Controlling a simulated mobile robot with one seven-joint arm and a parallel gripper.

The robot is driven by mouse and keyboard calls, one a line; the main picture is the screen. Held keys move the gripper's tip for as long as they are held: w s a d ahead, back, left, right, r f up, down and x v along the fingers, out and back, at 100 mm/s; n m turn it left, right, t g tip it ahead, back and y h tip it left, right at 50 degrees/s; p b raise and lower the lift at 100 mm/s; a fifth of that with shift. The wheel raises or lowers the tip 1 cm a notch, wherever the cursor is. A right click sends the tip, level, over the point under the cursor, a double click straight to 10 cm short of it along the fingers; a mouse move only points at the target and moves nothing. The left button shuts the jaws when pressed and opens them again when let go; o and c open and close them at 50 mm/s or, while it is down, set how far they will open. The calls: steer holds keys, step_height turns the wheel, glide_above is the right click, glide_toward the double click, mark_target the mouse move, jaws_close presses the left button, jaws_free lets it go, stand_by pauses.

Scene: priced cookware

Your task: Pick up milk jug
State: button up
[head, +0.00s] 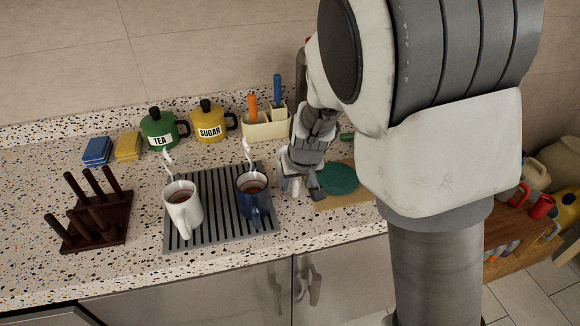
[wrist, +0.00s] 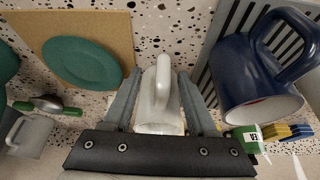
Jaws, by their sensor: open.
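A small white jug (wrist: 158,95), which looks like the milk jug, stands between my fingers in the wrist view, its handle toward the camera. My gripper (wrist: 159,104) is open, with one finger on each side of the jug and small gaps showing. In the head view my gripper (head: 299,188) is low over the counter, between the blue mug and the green plate. There it hides most or all of the jug.
The blue mug (head: 252,196) and white mug (head: 183,208) stand on a ribbed grey mat (head: 219,212) left of my gripper. A green plate (head: 337,178) lies on a cork board (head: 327,199) to the right. A caddy (head: 264,127) stands behind. The front counter strip is clear.

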steer(key=x, duration=0.3)
steer(key=shift+a+f+b, duration=0.1)
steer(key=shift+f+b, duration=0.2)
steer(key=shift+s, duration=0.1)
jaws_close()
steer(key=shift+r, duration=0.1)
stand_by(1.0)
